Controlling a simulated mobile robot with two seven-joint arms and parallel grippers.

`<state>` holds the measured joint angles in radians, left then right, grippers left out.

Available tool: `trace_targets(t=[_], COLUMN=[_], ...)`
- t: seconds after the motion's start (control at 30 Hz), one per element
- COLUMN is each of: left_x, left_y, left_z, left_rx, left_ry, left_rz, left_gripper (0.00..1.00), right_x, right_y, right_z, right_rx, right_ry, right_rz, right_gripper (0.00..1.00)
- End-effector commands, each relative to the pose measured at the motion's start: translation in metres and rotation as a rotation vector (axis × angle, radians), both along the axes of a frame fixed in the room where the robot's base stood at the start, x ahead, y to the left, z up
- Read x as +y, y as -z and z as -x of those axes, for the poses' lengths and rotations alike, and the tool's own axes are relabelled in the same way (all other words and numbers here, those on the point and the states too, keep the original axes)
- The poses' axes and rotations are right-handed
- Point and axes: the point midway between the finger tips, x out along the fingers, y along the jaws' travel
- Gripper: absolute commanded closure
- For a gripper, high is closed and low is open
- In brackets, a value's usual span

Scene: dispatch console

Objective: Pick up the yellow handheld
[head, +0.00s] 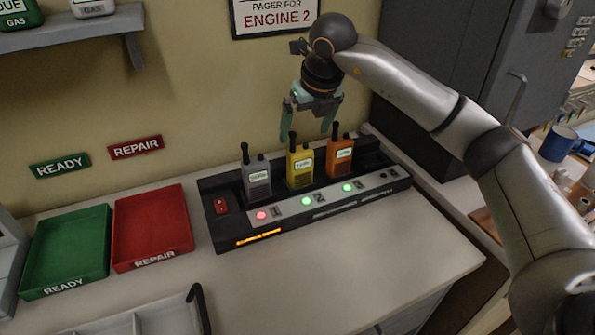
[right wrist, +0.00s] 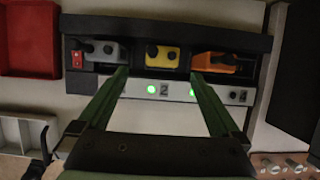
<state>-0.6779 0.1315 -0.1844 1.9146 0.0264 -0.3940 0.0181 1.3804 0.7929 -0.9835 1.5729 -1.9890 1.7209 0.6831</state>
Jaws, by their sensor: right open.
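The yellow handheld (head: 300,168) stands upright in the middle slot of a dark charging dock (head: 225,235), beside the number 2 and a green light. It also shows in the right wrist view (right wrist: 162,56), from above, between the two finger lines. My right gripper (head: 308,132) hangs above the dock, fingers pointing down, open and empty. Its fingers also show in the right wrist view (right wrist: 160,78), apart from the handheld. My left gripper is not in view.
A grey handheld (head: 257,180) with a red light stands left of the yellow one, and an orange handheld (head: 339,158) stands close on its right. A green tray (head: 65,250) and a red tray (head: 152,225) lie left of the dock.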

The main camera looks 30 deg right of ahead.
Motion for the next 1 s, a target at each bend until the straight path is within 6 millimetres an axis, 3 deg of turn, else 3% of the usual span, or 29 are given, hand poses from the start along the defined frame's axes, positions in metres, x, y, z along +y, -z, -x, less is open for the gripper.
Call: trace_targets(t=[0.03, 0.1, 0.37, 0.63, 1.0], left_x=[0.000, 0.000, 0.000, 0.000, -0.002], left_y=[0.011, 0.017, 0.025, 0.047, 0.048], left_z=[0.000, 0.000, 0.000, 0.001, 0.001], left_rx=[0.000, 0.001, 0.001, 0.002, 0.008], left_ry=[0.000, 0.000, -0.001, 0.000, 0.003], left_rz=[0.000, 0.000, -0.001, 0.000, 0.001], left_gripper=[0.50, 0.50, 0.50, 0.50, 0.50], right_x=[0.000, -0.001, -0.002, -0.006, -0.006], right_y=[0.016, 0.027, 0.044, 0.081, 0.086], right_z=[-0.003, -0.008, -0.017, -0.034, -0.038], right_rx=[0.003, 0.003, 0.001, 0.002, 0.001], right_ry=[0.000, 0.001, 0.000, 0.001, -0.001], right_rz=[0.000, 0.000, 0.000, 0.000, 0.000], right_gripper=[0.00, 0.00, 0.00, 0.00, 0.01])
